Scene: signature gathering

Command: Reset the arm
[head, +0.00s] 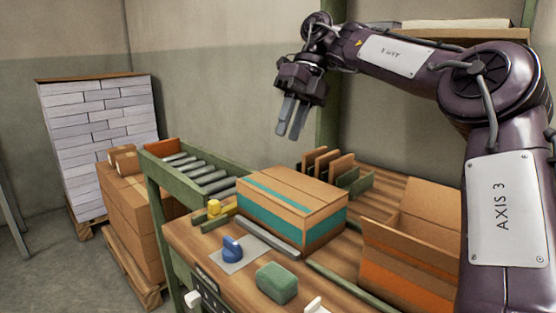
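My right arm comes in from the right side of the head view, raised and bent, reaching toward the upper middle. Its gripper (290,131) hangs in the air above and behind the workbench, fingers pointing down. Its two grey fingers are a little apart, with nothing between them. It touches nothing that I can see. My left gripper is not in view.
A closed carton with a teal band (271,219) sits on the wooden bench (184,236). An open carton (411,247) stands right, partly behind my arm.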

